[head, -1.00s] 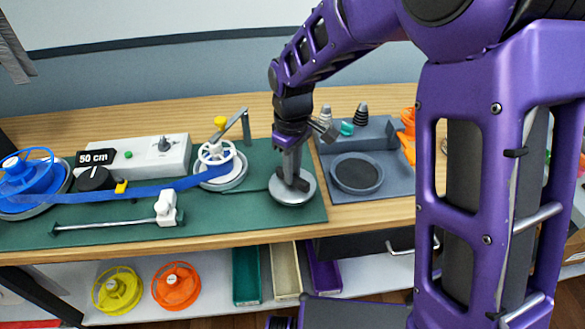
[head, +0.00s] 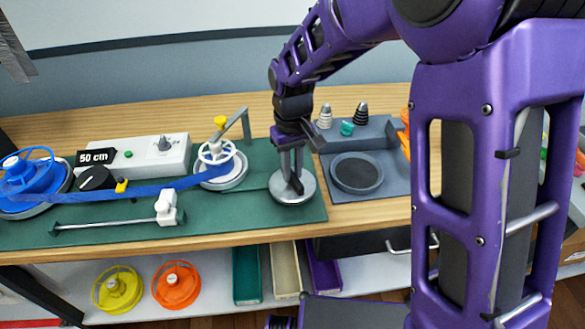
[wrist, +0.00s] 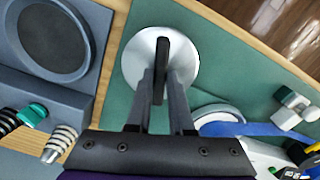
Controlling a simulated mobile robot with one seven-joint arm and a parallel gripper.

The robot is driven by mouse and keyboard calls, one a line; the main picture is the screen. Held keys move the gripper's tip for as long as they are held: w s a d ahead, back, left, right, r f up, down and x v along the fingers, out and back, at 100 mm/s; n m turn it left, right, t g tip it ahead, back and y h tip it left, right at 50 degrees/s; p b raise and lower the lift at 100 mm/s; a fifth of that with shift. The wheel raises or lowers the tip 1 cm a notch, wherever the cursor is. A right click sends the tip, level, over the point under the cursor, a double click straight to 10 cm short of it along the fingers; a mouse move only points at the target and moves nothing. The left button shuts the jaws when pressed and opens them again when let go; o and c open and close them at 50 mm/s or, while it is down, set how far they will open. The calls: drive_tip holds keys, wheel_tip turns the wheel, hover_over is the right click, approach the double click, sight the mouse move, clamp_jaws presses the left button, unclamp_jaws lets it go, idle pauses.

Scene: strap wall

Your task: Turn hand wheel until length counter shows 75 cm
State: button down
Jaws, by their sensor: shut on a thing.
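The length counter (head: 96,157) on the white box reads 50 cm in the head view. The hand wheel (head: 307,190) is a silver disc at the right end of the green board, with a dark upright grip bar. In the wrist view the hand wheel (wrist: 133,72) lies below the fingers and the dark bar (wrist: 161,58) stands across it. My gripper (head: 292,181) points down over the wheel, shut on this bar. A blue strap (head: 145,190) runs from the blue spool (head: 30,180) at the left to the white reel (head: 220,172).
A grey block with a round dark pad (head: 357,174) stands right of the wheel, with small cones (head: 361,114) behind it. A white slider (head: 167,208) sits on a rod at the board's front. Yellow and orange spools (head: 176,286) lie on the lower shelf.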

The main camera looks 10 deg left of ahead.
drive_tip(key=c, duration=0.8)
unclamp_jaws()
wheel_tip(320, 180, up, 18)
drive_tip(key=p, duration=0.2)
drive_tip(key=shift+f, duration=0.25)
